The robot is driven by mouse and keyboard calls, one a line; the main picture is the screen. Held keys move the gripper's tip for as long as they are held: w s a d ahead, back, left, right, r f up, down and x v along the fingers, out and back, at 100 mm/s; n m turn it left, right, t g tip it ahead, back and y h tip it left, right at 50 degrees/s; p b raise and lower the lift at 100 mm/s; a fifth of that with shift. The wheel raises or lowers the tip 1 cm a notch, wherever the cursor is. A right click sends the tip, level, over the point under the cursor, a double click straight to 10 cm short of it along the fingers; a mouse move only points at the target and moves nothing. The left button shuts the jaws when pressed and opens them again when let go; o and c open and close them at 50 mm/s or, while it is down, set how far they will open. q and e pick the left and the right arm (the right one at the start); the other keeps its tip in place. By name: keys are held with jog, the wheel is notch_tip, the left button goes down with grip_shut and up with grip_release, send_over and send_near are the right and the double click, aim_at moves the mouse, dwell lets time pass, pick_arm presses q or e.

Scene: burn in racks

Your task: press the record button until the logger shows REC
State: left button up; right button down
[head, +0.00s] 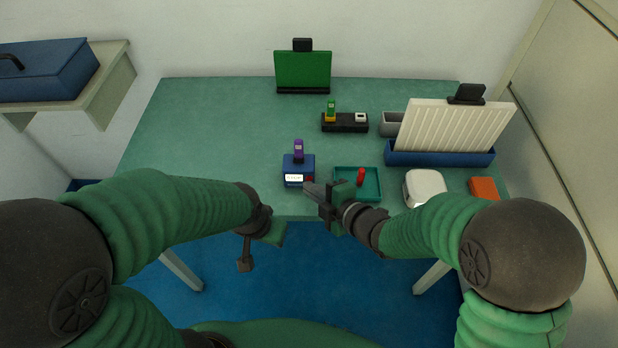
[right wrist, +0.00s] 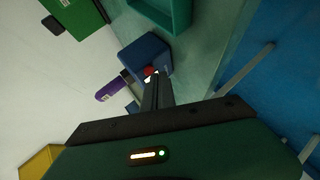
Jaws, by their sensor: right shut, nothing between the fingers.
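The logger is a small blue box (head: 299,167) near the table's front edge, with a purple stick (head: 298,149) upright in it. Its white display (head: 294,178) faces the front; its text is too small to read. A red button (right wrist: 149,71) sits on the box beside the display. My right gripper (head: 310,188) is shut and empty, its tips close at the front right of the logger. In the right wrist view the fingertips (right wrist: 153,78) overlap the button's edge; I cannot tell whether they touch it. My left gripper (head: 246,262) hangs in front of the table, its jaws unclear.
A teal tray (head: 372,198) holding a red piece (head: 361,176) stands just right of the logger. A black holder (head: 345,123) is behind. A white rounded box (head: 424,187), an orange block (head: 484,188) and a blue rack (head: 440,158) are right. The table's left side is clear.

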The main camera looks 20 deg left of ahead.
jog(key=shift+w+a, duration=0.15)
jog(key=shift+w, duration=0.4)
dwell(0.4)
jog(key=shift+s, duration=0.15)
dwell(0.4)
jog(key=shift+s+d+b, duration=0.25)
jog(key=shift+s+b, duration=0.1)
jog(key=shift+s, duration=0.45)
jog(key=shift+s, duration=0.15)
jog(key=s, duration=0.2)
jog(key=s+d+b, duration=0.1)
jog(key=s, duration=0.1)
jog(key=shift+s+d, duration=0.2)
jog(key=shift+s, duration=0.05)
dwell(0.4)
